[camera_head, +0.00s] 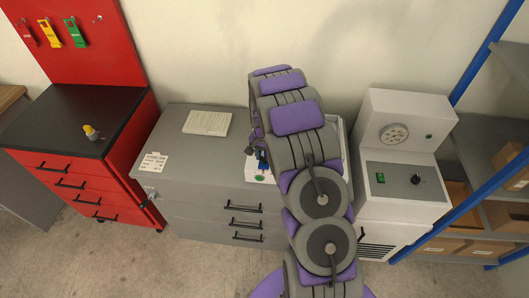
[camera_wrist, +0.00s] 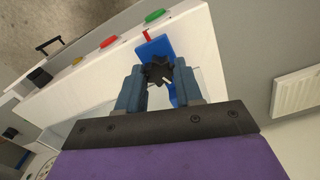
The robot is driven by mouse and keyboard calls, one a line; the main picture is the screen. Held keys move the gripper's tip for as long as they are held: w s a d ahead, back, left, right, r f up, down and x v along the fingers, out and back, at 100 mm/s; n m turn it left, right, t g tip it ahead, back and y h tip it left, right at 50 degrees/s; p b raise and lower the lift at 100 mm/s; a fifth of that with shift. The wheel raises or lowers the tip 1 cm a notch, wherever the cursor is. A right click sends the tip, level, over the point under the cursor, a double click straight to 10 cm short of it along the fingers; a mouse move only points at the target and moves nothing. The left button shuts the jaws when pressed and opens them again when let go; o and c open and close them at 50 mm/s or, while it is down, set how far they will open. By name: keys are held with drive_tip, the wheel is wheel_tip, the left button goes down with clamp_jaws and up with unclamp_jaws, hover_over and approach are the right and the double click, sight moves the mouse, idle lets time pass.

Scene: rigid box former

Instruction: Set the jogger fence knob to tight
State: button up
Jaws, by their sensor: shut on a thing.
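The jogger fence knob (camera_wrist: 157,73) is a black star-shaped knob with a pale pointer mark, set against a blue fence plate (camera_wrist: 154,48) in the wrist view. My gripper (camera_wrist: 159,69) has one blue-grey finger on each side of the knob and is shut on it. A short red mark (camera_wrist: 147,35) stands at the plate's upper edge. In the head view, my arm covers most of the white box former (camera_head: 256,177). A bit of the blue fence shows there beside my gripper (camera_head: 254,148), but the knob cannot be made out. No setting label is readable.
The former's front has green (camera_wrist: 155,15), red (camera_wrist: 110,41) and orange (camera_wrist: 77,60) buttons close to the fence. A red cabinet (camera_head: 130,145) stands left, a white gauge machine (camera_head: 400,195) right.

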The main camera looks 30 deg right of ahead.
sight(264, 157)
drive_tip(key=shift+m+p, duration=0.6)
drive_tip(key=shift+m, duration=1.7)
drive_tip(key=o, duration=1)
drive_tip(key=shift+o, duration=0.2)
drive_tip(key=shift+r, duration=0.1)
wheel_tip(264, 157, up, 17)
drive_tip(key=p, duration=0.1)
